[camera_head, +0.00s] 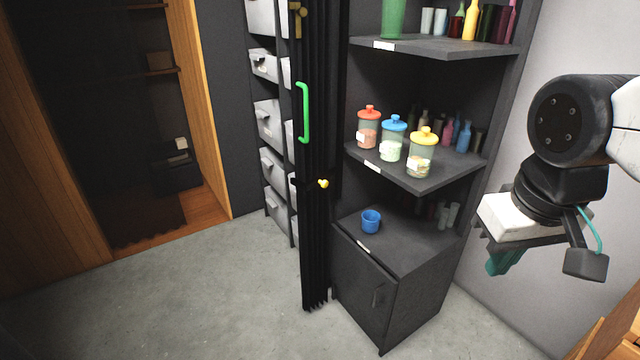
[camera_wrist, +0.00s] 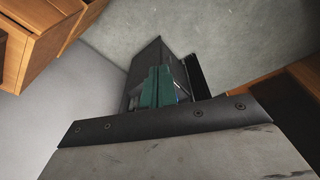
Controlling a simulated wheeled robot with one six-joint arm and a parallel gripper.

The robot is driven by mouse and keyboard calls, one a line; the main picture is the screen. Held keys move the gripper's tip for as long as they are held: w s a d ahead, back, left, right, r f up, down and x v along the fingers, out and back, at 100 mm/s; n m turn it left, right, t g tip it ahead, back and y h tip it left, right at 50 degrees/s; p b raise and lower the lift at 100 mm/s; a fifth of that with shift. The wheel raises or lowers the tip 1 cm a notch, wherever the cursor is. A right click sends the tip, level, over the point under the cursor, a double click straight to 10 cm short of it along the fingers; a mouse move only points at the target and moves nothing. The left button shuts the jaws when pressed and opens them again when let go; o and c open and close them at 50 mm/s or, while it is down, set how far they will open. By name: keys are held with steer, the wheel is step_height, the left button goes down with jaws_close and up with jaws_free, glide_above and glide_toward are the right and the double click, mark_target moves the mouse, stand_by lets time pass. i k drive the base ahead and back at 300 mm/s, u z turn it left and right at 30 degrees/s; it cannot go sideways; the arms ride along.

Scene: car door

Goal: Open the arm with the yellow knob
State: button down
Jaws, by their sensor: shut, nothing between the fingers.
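The yellow knob (camera_head: 323,183) sits on a short dark arm (camera_head: 305,182) at the edge of the folded black door (camera_head: 318,235), left of the shelf. A green handle (camera_head: 303,112) is above it on the same door. My gripper (camera_head: 500,263) is at the right of the head view, well apart from the knob, with teal fingers pointing down. In the wrist view my gripper (camera_wrist: 157,88) shows its teal fingers together and empty. The knob cannot be made out in the wrist view.
A dark corner shelf (camera_head: 410,262) holds a blue cup (camera_head: 371,221), lidded jars including a yellow-lidded one (camera_head: 421,155), and several bottles. White bins (camera_head: 268,120) stand behind the door. Grey floor (camera_head: 200,290) is clear in front. Wooden furniture (camera_head: 615,335) is at the lower right.

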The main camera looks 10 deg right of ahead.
mark_target(321, 179)
steer(key=z, duration=0.15)
steer(key=k, duration=0.3)
steer(key=u, duration=0.55)
steer(key=i, duration=1.3)
steer(key=z, duration=0.6)
